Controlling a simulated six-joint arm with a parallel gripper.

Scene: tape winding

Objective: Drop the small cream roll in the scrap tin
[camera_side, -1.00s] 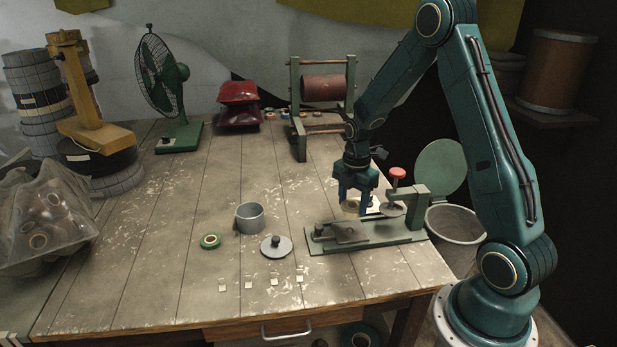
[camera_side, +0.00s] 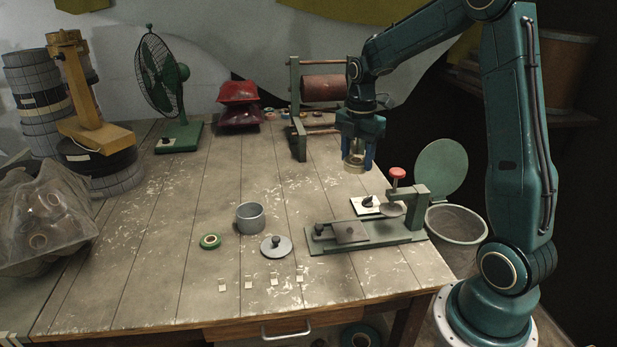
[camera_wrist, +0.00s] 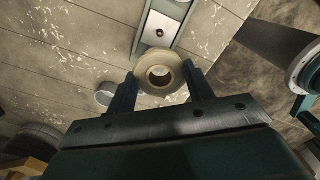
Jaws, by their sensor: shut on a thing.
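My gripper (camera_side: 357,160) is shut on the small cream roll (camera_side: 352,164) and holds it in the air above the right part of the table. In the wrist view the roll (camera_wrist: 159,91) sits between the two fingers with its round hole facing the camera. A grey open tin (camera_side: 250,219) stands upright on the table, to the left of and lower than my gripper in the side view. Its inside shows only in part. A flat grey round lid with a dark knob (camera_side: 276,248) lies to the right of the tin.
A green clamp fixture with a red knob (camera_side: 398,174) stands below my gripper, with a white plate (camera_side: 366,205) behind it. A green tape roll (camera_side: 210,241) lies left of the tin. An open bin (camera_side: 455,224) stands beyond the table's right edge.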

